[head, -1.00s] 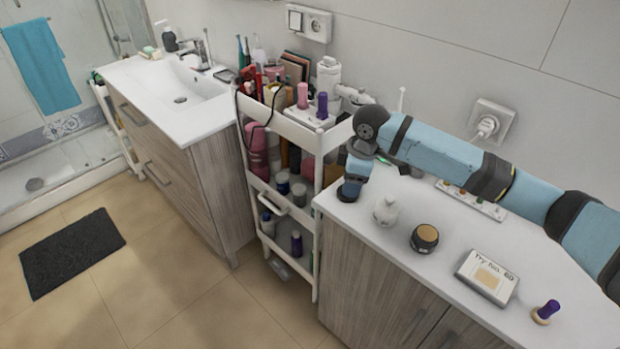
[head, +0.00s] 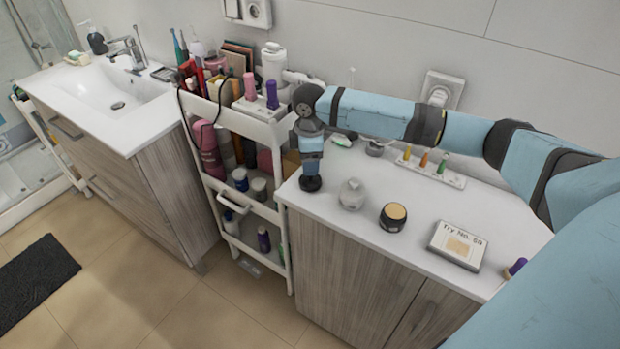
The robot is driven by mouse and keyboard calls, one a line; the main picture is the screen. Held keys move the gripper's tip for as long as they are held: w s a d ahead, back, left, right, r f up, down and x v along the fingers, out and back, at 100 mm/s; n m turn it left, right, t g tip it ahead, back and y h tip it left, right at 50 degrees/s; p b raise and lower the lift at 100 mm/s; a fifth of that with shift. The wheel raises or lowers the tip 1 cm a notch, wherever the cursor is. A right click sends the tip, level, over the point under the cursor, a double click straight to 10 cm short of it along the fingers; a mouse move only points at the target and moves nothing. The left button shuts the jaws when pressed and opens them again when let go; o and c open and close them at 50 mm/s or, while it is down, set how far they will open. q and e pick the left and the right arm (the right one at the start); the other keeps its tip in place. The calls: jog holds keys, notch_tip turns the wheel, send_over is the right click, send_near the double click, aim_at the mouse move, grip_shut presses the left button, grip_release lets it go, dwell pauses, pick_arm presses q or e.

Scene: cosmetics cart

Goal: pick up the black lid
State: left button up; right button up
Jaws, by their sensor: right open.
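I cannot make out a separate black lid for certain. A small round black jar (head: 393,217) with a tan top stands on the white counter (head: 345,235), near its front edge. My right gripper (head: 311,184) points down over the counter's left end, to the left of the jar and apart from it. It is open, and its dark fingers are small in view; I see nothing held. What lies directly under or behind it is hidden. My left gripper is not in view.
A "Try No." box (head: 458,245) and a purple-capped item (head: 515,267) are to the right. A nail polish rack (head: 432,172) is behind. A crowded cart (head: 285,130) stands left of the counter.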

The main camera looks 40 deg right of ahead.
aim_at(310, 178)
notch_tip(310, 178, down, 5)
jog(key=shift+s+r, duration=0.1)
jog(key=shift+r, duration=0.05)
jog(key=c, duration=1)
jog(key=shift+r, duration=0.2)
